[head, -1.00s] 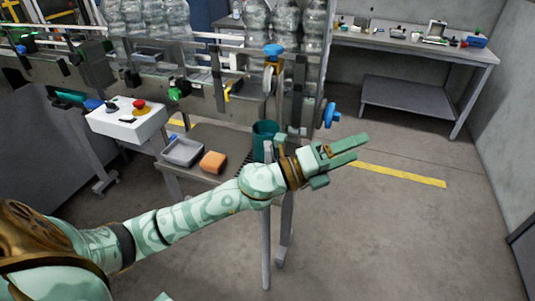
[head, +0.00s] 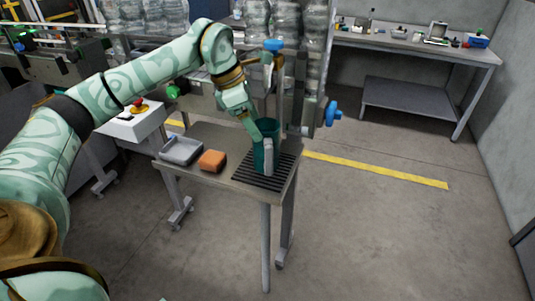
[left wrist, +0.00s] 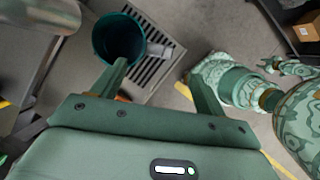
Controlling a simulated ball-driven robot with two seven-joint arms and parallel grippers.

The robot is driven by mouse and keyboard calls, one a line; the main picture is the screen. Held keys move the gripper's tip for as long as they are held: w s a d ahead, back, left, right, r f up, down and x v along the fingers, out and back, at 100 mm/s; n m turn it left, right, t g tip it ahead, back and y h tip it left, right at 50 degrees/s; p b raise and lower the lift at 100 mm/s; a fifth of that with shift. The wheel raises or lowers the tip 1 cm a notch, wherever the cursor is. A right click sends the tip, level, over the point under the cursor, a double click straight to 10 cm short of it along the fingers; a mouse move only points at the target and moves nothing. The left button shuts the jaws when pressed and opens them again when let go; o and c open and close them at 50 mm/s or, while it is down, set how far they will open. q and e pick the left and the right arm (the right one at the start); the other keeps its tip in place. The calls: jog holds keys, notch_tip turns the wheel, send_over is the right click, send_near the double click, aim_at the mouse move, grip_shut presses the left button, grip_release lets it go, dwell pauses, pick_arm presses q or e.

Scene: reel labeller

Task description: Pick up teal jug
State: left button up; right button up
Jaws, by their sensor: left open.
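The teal jug (head: 259,158) stands upright on a black slatted grate at the right end of a small grey table. A pale grey upright piece, possibly its handle, shows on its front. In the left wrist view, the jug's round open mouth (left wrist: 118,36) lies just beyond one fingertip of my left gripper (left wrist: 158,72). The other finger is apart from it, over the grate side. I cannot tell whether the near finger touches the rim.
A grey tray (head: 182,150) and an orange block (head: 212,161) sit left of the jug on the small table (head: 222,138). The conveyor frame with a blue knob (head: 332,112) stands close behind. A workbench (head: 415,48) is at the back right. Floor at right is clear.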

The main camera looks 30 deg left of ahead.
aim_at(268, 142)
pick_arm(q)
jog(key=x, duration=0.6)
jog(key=w+b+x, duration=0.1)
jog(key=x, duration=0.2)
jog(key=shift+r, duration=0.15)
jog(key=shift+s+r, duration=0.1)
jog(key=shift+s, duration=0.05)
jog(key=shift+c, duration=0.8)
grip_shut()
